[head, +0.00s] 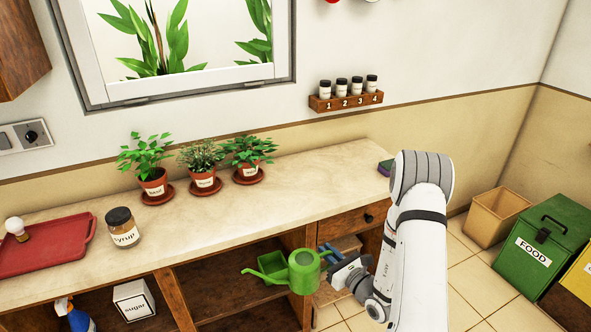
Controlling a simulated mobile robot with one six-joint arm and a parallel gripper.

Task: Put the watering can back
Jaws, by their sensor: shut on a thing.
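The green watering can (304,272) is in front of the open shelving under the counter, with its spout pointing left. My gripper (326,256) is at the can's right side and is shut on it. The exact grip on the can is partly hidden. The can appears roughly upright and lies below the countertop's height in the picture. A darker green part or object (270,264) shows just behind the can; I cannot tell if it belongs to it.
The countertop (300,175) carries three potted herbs (203,182), a syrup jar (122,228) and a red tray (45,245). Below are a sugar box (134,299), a spray bottle (74,316) and an open shelf bay (225,277). Bins (543,240) stand on the floor at right.

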